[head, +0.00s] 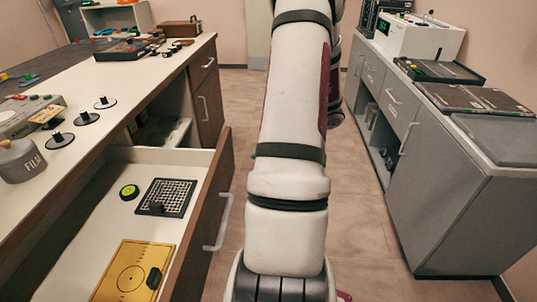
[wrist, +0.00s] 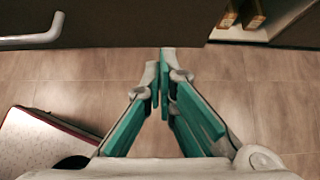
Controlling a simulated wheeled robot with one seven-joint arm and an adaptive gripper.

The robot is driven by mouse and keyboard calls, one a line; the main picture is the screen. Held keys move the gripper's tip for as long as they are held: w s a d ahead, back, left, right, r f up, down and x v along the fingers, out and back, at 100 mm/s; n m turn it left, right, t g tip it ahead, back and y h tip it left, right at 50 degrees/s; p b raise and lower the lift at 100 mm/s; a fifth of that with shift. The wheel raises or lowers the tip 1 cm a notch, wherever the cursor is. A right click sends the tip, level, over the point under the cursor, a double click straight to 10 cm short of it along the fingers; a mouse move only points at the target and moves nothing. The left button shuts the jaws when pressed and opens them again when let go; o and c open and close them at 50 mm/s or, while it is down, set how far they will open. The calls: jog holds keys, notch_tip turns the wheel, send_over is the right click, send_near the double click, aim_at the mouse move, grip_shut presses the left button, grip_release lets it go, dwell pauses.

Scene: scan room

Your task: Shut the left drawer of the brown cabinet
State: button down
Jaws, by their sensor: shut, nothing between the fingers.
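The brown cabinet (head: 195,62) with a pale top runs along the left of the head view. Its near drawer (head: 128,155) is pulled well out, with a brown front (head: 212,205) and a pale bar handle (head: 222,222). A yellow board (head: 135,272), a black grid (head: 166,197) and a green-and-black disc (head: 129,191) lie inside. My gripper (wrist: 165,78) is shut and empty in the wrist view, above the floor. A dark brown front (wrist: 140,22) with a pale handle (wrist: 35,38) is at the top there, apart from the fingertips. My arm hides the gripper in the head view.
An open compartment (head: 160,125) lies beyond the drawer, with a shut, handled front past it. A grey cabinet (head: 440,180) with devices on top stands at the right. The tiled floor (head: 350,230) between them is clear apart from me.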

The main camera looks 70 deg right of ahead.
aim_at(230, 169)
jog(key=w, duration=0.2)
jog(key=w+a+f+b, duration=0.1)
jog(key=w, duration=0.1)
jog(key=w+a+f, duration=0.1)
jog(key=w, duration=0.1)
jog(key=shift+a, duration=0.1)
jog(key=shift+w, duration=0.15)
jog(key=w+a, duration=0.4)
jog(key=w, duration=0.7)
jog(key=w+a, duration=0.4)
jog(key=w, duration=0.7)
jog(key=w+a, duration=0.4)
jog(key=w, duration=0.7)
jog(key=shift+w+a+b, duration=0.1)
jog(key=shift+w+b, duration=0.1)
jog(key=shift+b, duration=0.15)
jog(key=shift+w, duration=0.15)
jog(key=shift+a, duration=0.15)
jog(key=shift+r, duration=0.15)
